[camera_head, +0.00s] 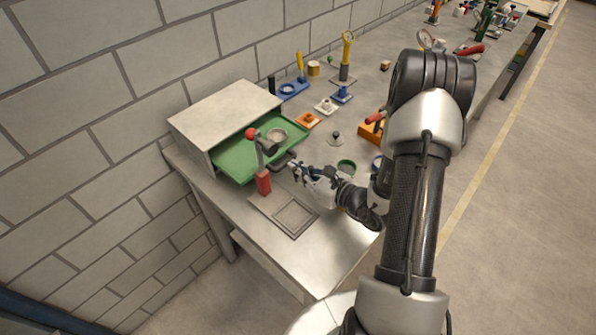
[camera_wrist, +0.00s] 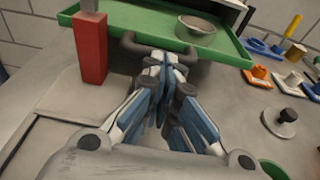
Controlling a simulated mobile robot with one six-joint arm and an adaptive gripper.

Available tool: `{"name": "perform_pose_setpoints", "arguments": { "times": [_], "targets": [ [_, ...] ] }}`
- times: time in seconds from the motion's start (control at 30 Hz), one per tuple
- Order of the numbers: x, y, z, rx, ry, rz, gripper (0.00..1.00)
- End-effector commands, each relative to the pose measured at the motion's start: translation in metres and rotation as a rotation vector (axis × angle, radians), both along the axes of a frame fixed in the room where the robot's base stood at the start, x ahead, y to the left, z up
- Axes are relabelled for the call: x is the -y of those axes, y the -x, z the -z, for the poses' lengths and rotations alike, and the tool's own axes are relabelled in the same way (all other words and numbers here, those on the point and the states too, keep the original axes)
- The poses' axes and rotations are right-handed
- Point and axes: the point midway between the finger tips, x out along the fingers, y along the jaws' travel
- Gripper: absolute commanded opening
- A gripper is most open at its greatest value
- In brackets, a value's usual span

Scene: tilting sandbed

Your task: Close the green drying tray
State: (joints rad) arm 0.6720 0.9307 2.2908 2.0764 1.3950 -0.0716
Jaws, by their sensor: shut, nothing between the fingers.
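The green drying tray (camera_head: 236,159) is pulled out of a pale grey cabinet (camera_head: 190,139) that stands against the brick wall. In the wrist view the tray (camera_wrist: 150,22) has a raised rim and a dark bar handle (camera_wrist: 131,41) on its front. A small grey bowl (camera_wrist: 197,24) rests inside it. My gripper (camera_wrist: 161,62) is shut and empty, with its fingertips at the middle of the handle. I cannot tell whether they touch it. In the head view my gripper (camera_head: 297,172) is low in front of the tray, above the bench.
A red post (camera_wrist: 90,48) stands just left of my gripper, close to the tray front; its lever has a red knob (camera_head: 251,133). A square recessed plate (camera_head: 291,216) lies on the bench in front. A knobbed disc (camera_wrist: 280,120) and several coloured fixtures stand to the right.

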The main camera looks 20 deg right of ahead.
Motion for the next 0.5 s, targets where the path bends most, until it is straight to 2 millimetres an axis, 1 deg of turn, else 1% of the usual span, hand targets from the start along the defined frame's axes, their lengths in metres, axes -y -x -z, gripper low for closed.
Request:
{"name": "perform_pose_setpoints", "arguments": {
  "times": [0.17, 0.27, 0.37, 0.5],
  "targets": [
    [0.0, 0.0, 0.0, 0.0, 0.0, 0.0, 0.0],
    [-0.002, -0.005, 0.0, 0.001, 0.002, -0.001, 0.0],
    [-0.01, -0.022, 0.001, 0.001, 0.005, -0.006, 0.0],
    [-0.027, -0.06, 0.001, 0.003, 0.005, -0.01, 0.0]
  ]
}}
